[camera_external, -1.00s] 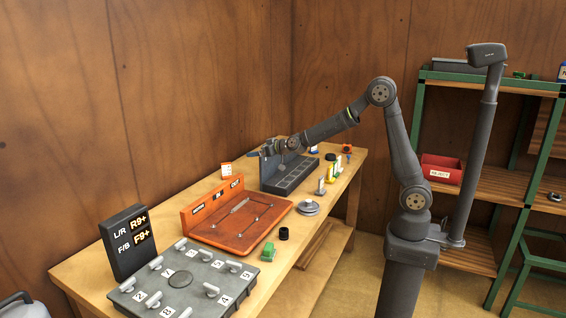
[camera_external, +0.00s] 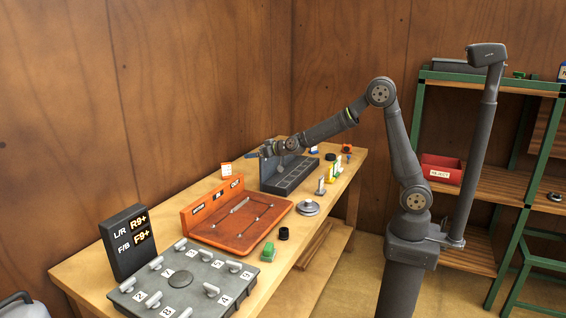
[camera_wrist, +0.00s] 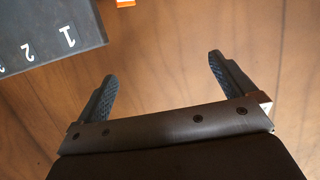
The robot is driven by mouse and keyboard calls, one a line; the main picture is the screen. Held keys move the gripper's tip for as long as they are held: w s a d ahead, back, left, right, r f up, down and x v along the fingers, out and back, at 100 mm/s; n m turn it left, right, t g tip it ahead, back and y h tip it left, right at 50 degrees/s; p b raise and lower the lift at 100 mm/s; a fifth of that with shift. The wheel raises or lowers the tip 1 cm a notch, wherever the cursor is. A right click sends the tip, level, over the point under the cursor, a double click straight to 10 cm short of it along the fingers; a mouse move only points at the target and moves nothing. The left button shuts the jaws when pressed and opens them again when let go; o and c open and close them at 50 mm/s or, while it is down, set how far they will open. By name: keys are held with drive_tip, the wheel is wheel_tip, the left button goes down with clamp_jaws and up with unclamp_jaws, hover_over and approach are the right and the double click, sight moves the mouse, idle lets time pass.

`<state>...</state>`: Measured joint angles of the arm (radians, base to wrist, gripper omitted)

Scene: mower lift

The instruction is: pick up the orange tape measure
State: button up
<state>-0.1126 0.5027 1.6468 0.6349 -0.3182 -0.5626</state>
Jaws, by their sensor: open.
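A small orange item (camera_external: 347,148), probably the tape measure, sits at the far right end of the workbench. It is too small for details to show. My gripper (camera_external: 268,150) is to its left, over the back of the dark grey compartment tray. In the wrist view my gripper (camera_wrist: 161,70) is open, with its two dark ribbed fingers wide apart and only wood-grained surface between them. An orange patch with a white edge (camera_wrist: 125,3) is cut off at the top of the wrist view; I cannot tell what it is.
The dark grey tray (camera_external: 289,188) stands left of the orange item; its numbered edge shows in the wrist view (camera_wrist: 60,45). Small items, including a yellow one (camera_external: 330,174), line the bench's right side. An orange-red tool board (camera_external: 225,235) lies nearer. Wooden walls close in behind.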

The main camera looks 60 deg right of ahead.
drive_tip(key=c, duration=0.3)
